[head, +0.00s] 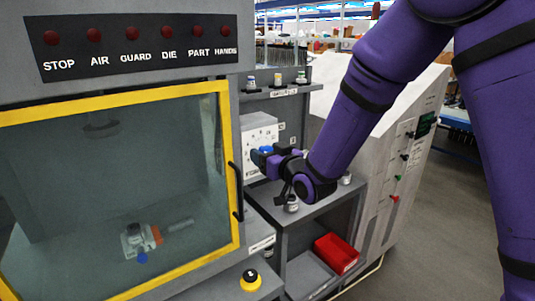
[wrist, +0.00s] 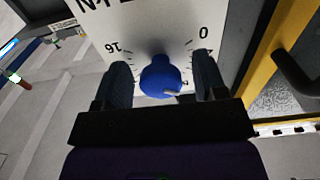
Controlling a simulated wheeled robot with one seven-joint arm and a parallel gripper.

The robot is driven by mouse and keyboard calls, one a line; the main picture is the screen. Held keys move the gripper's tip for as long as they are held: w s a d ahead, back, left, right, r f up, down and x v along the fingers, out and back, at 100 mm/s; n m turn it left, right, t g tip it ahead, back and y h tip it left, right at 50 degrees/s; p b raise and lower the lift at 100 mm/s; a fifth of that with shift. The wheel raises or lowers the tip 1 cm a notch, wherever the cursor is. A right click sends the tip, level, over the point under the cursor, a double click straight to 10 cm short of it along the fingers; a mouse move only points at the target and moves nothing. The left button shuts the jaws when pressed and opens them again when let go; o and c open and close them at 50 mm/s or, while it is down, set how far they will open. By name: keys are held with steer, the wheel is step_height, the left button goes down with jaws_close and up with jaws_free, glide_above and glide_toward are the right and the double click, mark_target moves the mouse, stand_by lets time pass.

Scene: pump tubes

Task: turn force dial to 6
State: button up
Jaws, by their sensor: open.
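The force dial is a blue round knob (wrist: 160,80) on a white panel (wrist: 155,30) with a printed scale, seen upside down in the wrist view. A 16 is at the left and a 0 at the right; other numbers are partly hidden. A pale pointer mark shows at the knob's lower right, but its exact reading is unclear. My gripper (wrist: 162,72) is open with one dark finger on each side of the knob, a small gap showing. In the head view the blue knob (head: 265,150) shows at my gripper (head: 262,156), which partly hides the white panel (head: 259,133).
A yellow-framed guard door (head: 233,170) with a black handle (head: 236,190) stands left of the panel. Small bottles (head: 277,80) sit on the shelf above. A red bin (head: 337,253) and a yellow-based black button (head: 250,280) are lower down.

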steer(key=c, duration=0.9)
steer(key=shift+m, duration=2.8)
steer(key=o, duration=0.9)
steer(key=shift+s, duration=0.15)
